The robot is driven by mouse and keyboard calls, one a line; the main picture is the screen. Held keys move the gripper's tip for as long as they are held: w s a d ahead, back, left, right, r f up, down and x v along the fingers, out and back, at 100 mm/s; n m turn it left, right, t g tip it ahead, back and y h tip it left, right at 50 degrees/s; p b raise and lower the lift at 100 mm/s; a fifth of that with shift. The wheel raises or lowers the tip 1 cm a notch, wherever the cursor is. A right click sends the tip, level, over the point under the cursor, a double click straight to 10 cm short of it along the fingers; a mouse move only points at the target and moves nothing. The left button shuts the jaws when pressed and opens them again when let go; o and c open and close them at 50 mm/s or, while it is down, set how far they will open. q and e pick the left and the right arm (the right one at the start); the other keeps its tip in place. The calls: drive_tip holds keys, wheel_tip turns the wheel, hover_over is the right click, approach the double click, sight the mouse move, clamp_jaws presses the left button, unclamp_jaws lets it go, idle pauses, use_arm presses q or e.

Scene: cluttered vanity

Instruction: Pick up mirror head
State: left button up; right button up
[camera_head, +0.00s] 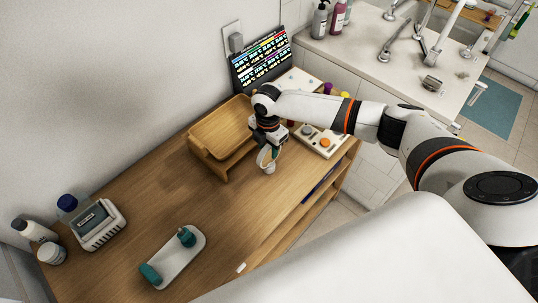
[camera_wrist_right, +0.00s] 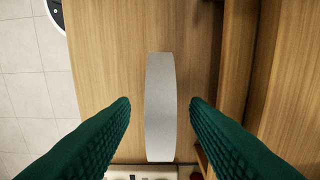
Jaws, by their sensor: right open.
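The mirror head (camera_head: 268,167) shows as a small pale oval on the wooden vanity top, below my right gripper and partly hidden by it. In the right wrist view the mirror head (camera_wrist_right: 160,108) is a long narrow grey shape, seen nearly edge-on, running up and down the picture. My right gripper (camera_head: 271,151) is open. Its green ribbed fingers (camera_wrist_right: 160,102) stand on either side of the grey shape, with a gap on each side and no contact seen. My left gripper is not in view.
A wooden stand (camera_head: 222,135) is close left of the right gripper. A white tray with round items (camera_head: 321,141) lies to its right. The middle of the vanity is clear.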

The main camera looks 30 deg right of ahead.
sight(269, 155)
drive_tip(key=shift+f, duration=0.35)
drive_tip(key=f, duration=0.1)
drive_tip(key=f+p, duration=0.1)
drive_tip(key=f, duration=0.1)
drive_tip(key=shift+d+f, duration=0.2)
drive_tip(key=shift+f, duration=0.05)
drive_tip(key=shift+w+f+p, duration=0.1)
drive_tip(key=shift+f+p, duration=0.2)
drive_tip(key=shift+f, duration=0.2)
clamp_jaws()
